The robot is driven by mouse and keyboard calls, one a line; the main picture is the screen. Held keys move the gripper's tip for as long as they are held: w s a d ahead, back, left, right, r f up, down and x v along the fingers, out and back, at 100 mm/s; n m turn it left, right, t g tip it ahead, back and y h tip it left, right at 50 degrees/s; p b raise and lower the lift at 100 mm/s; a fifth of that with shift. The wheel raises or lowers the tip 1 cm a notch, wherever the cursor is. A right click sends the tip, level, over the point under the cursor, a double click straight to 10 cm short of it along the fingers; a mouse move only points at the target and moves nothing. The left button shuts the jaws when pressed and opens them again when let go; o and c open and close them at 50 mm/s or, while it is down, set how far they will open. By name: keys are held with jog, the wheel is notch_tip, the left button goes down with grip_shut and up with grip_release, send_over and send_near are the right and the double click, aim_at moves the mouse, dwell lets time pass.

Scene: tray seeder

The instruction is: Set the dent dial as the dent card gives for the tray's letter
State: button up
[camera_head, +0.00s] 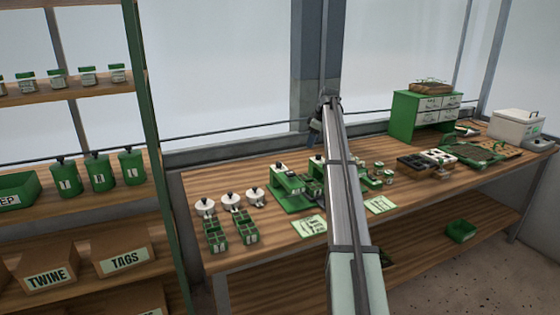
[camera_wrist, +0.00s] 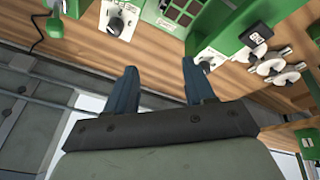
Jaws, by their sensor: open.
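In the wrist view my gripper (camera_wrist: 158,68) is open, with nothing between its two dark blue fingers. Beyond the left fingertip is a white plate with a dark knob (camera_wrist: 116,24) on a green machine. A second white dial plate (camera_wrist: 210,57) lies just beyond the right fingertip; I cannot tell which is the dent dial. Neither finger is clearly touching a dial. In the head view the green machine (camera_head: 290,185) stands on the bench, partly hidden by my arm. Two pale cards, one left (camera_head: 309,225) and one right (camera_head: 380,205), have unreadable print. The tray's letter cannot be read.
The wooden bench (camera_head: 285,245) holds white knobbed discs (camera_head: 231,199), green compartment boxes (camera_head: 245,237), dark seed trays (camera_head: 412,167), a green drawer cabinet (camera_head: 405,113) and a white box (camera_head: 515,125). A shelf with TWINE (camera_head: 47,277) and TAGS (camera_head: 123,259) boxes stands left.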

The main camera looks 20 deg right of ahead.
aim_at(279, 162)
jog(key=w+a+r+n+g+y, duration=0.1)
jog(key=w+a+r+n+y, duration=0.15)
jog(key=a, duration=0.65)
jog(key=shift+m, duration=0.25)
jog(key=x, duration=1.3)
jog(key=shift+f, duration=0.15)
grip_shut()
